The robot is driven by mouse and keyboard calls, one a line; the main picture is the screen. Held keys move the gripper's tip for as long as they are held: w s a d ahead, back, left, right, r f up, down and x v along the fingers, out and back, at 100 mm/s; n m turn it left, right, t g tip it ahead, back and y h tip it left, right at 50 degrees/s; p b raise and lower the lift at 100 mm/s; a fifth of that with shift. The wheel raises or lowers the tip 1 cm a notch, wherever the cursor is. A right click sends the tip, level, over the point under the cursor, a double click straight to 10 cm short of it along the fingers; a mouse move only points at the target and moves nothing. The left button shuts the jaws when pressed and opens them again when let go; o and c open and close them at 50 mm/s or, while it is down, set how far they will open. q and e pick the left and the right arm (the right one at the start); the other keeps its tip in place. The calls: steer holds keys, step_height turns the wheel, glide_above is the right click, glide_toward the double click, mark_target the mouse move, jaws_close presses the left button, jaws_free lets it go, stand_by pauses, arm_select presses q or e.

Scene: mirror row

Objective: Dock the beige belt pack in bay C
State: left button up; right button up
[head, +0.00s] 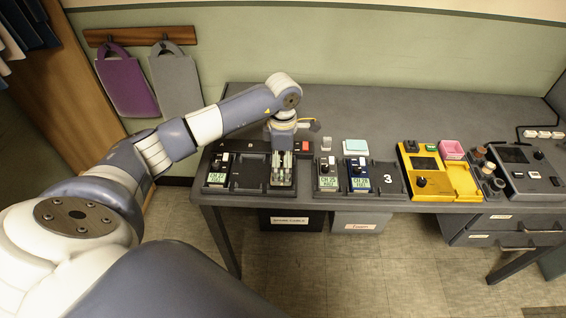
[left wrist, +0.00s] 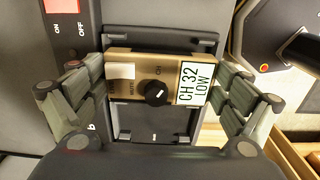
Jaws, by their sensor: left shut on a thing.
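The beige belt pack (left wrist: 140,75), marked CH 32 LOW, with a black knob and a pale button, lies between the fingers of my left gripper (left wrist: 150,95). In the head view my left gripper (head: 282,178) points down over the right-hand bay of the left dock (head: 248,186) and mostly hides the pack. In the left wrist view a dark bay edge (left wrist: 205,42) shows past the pack's upper side, and an empty bay (left wrist: 150,130) shows below it. I cannot tell whether the pack is seated or held just above the bay. My right gripper is not in view.
A pack (head: 217,172) fills the left dock's left bay; its middle bay is empty. A yellow unit (head: 430,172) stands farther right.

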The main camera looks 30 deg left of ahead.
arm_select(q)
steer(key=shift+f+b, duration=0.45)
steer(key=shift+f, duration=0.05)
stand_by(0.5)
steer(key=shift+f+b, duration=0.45)
steer(key=shift+f, duration=0.15)
steer(key=o, duration=0.8)
steer(key=shift+o, duration=0.2)
steer(key=shift+r, duration=0.1)
step_height(320, 180, up, 12)
